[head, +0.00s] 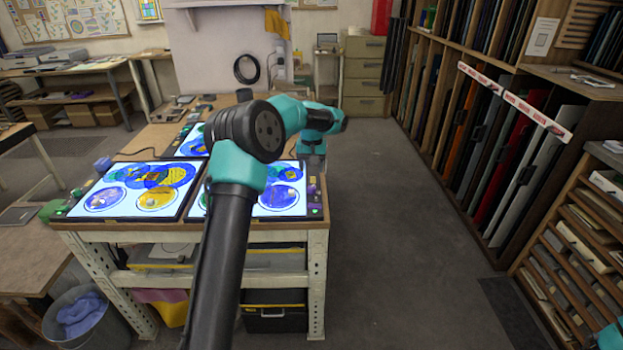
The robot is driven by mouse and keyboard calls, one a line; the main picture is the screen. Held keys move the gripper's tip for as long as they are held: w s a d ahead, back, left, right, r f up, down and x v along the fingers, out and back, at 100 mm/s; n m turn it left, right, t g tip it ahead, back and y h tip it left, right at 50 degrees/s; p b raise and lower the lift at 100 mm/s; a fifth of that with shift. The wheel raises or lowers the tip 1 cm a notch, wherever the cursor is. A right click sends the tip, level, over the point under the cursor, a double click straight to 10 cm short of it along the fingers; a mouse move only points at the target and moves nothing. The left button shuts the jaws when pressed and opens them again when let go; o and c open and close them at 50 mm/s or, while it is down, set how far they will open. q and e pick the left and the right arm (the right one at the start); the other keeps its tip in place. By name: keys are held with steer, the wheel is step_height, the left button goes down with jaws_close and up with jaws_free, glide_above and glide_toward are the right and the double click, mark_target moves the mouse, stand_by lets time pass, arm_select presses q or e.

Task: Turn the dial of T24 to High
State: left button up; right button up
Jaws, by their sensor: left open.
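Several lit light panels with blue and yellow round glass designs lie on the workbench: a left panel (138,190), a right panel (285,191) and a rear panel (186,141). A dark control strip (315,196) with small knobs runs along the right panel's right edge. Labels are too small to read, so I cannot tell which is T24 or how its dial is set. My left gripper (313,164) is open, pointing down near the back of that strip; contact cannot be told. My left arm hides part of the right and rear panels.
A green block (52,210) sits at the bench's left front corner. A bin with blue cloth (82,312) stands on the floor at left. Racks of glass sheets (520,150) line the right side. The floor between bench and racks is clear.

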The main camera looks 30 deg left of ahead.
arm_select(q)
step_height(320, 180, up, 8)
steer(key=shift+r, duration=0.2)
steer(key=shift+f, duration=0.1)
stand_by(0.4)
